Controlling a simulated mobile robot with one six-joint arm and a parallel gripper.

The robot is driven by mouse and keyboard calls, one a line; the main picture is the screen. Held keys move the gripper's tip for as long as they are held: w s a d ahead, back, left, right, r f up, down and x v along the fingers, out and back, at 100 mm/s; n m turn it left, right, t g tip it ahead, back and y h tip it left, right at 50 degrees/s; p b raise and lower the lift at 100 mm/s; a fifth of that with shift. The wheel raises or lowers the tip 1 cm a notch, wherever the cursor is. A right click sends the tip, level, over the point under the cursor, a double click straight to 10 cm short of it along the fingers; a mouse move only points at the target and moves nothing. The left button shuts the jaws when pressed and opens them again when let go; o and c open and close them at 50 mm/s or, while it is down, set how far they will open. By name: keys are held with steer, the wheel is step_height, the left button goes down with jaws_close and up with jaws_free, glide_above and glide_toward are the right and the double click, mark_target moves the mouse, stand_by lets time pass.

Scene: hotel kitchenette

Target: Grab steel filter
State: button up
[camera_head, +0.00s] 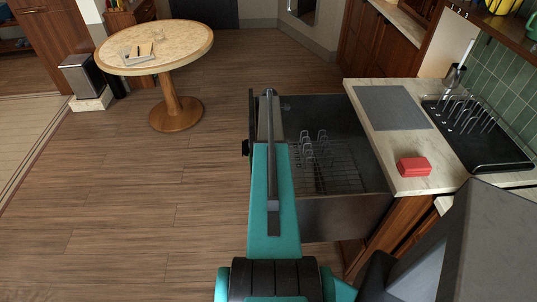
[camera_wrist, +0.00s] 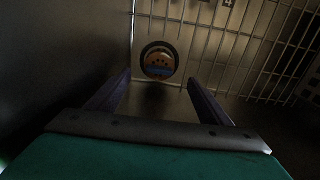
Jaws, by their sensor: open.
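A round piece (camera_wrist: 158,60) lies ahead of my gripper in the wrist view. It has a dark rim, a tan face with small dark spots and a bluish lower part; it looks like the filter, though the light is dim. My gripper (camera_wrist: 160,88) is open, with one finger to each side below the round piece and nothing between them. The gap to the piece is hard to judge. In the head view my arm reaches over the left side of the open pull-out dishwasher (camera_head: 345,215); my gripper and the round piece are hidden there.
A wire rack (camera_head: 335,178) fills the right part of the dishwasher; its bars (camera_wrist: 235,35) run beside the round piece. A dark wall (camera_wrist: 60,50) stands close on the left. The counter (camera_head: 385,150) at right holds a red block (camera_head: 414,167) and a black drying rack (camera_head: 480,140).

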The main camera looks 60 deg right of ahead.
steer(key=shift+f, duration=1.3)
steer(key=shift+f+p, duration=0.1)
steer(key=shift+p, duration=0.25)
steer(key=shift+f+p, duration=1.3)
steer(key=shift+f, duration=0.85)
steer(key=shift+a+f, duration=0.15)
steer(key=shift+f, duration=0.15)
steer(key=c, duration=1.2)
steer(key=shift+o, duration=0.2)
steer(key=shift+r, duration=0.1)
